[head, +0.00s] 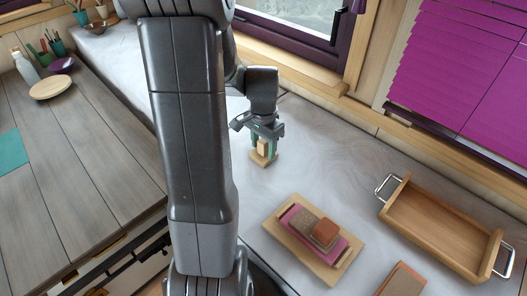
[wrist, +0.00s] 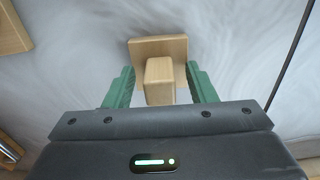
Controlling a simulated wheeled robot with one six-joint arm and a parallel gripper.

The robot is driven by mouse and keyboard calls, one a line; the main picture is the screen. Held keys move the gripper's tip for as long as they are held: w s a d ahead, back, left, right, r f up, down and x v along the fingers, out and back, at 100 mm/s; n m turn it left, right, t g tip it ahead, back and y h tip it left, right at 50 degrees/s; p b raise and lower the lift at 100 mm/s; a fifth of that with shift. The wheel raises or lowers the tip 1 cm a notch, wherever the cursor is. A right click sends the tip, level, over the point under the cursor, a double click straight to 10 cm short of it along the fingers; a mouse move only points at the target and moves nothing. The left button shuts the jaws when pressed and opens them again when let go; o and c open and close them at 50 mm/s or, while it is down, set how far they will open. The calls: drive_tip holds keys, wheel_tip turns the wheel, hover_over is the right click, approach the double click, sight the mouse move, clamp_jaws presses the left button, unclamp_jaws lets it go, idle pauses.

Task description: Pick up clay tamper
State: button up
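The clay tamper (head: 262,156) is a light wooden block with a square base and an upright handle. It stands on the grey countertop below my gripper (head: 265,140). In the wrist view the tamper's handle (wrist: 159,80) lies between the two green fingers of my gripper (wrist: 161,85). The fingers are apart, with a visible gap on each side of the handle. The square base shows beyond the fingertips. In the head view the fingers partly hide the handle.
A wooden board (head: 275,222) with a pink tray and blocks lies to the right on the counter. A wooden tray (head: 437,228) with metal handles stands farther right, near a brown block (head: 402,281). A window ledge runs behind. The counter around the tamper is clear.

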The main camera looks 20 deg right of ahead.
clamp_jaws()
drive_tip(key=shift+r, duration=0.1)
wheel_tip(320, 180, up, 10)
drive_tip(key=shift+f+b, duration=0.1)
drive_tip(key=shift+b, duration=0.25)
